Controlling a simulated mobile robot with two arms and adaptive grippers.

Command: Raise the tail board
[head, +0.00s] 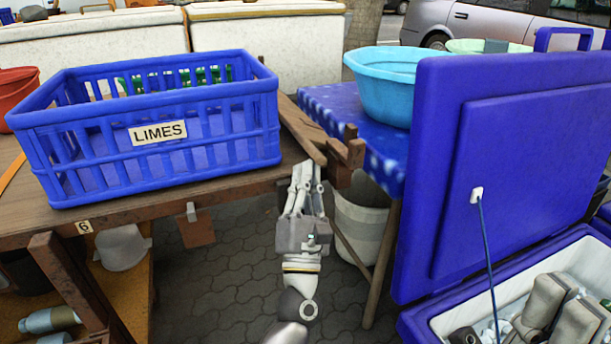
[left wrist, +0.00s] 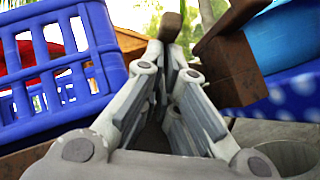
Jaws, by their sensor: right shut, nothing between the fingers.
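The tail board (head: 303,130) appears as a narrow brown wooden plank at the right end of the table, beside the blue crate. Brown wooden blocks (head: 346,157) stand at its near right end, and one also shows in the left wrist view (left wrist: 230,68). My left gripper (head: 309,172) is at the plank's near end. In the left wrist view its fingertips (left wrist: 170,66) come close together around a narrow brown piece (left wrist: 171,24), which looks like part of the board. The exact contact is partly hidden by the fingers. My right gripper is not in view.
A blue crate labelled LIMES (head: 150,150) stands on the wooden table (head: 150,207). To the right is a blue-clothed table (head: 345,105) with a turquoise basin (head: 385,85). An open blue cooler (head: 520,170) blocks the right side. A pale bucket (head: 360,225) stands below.

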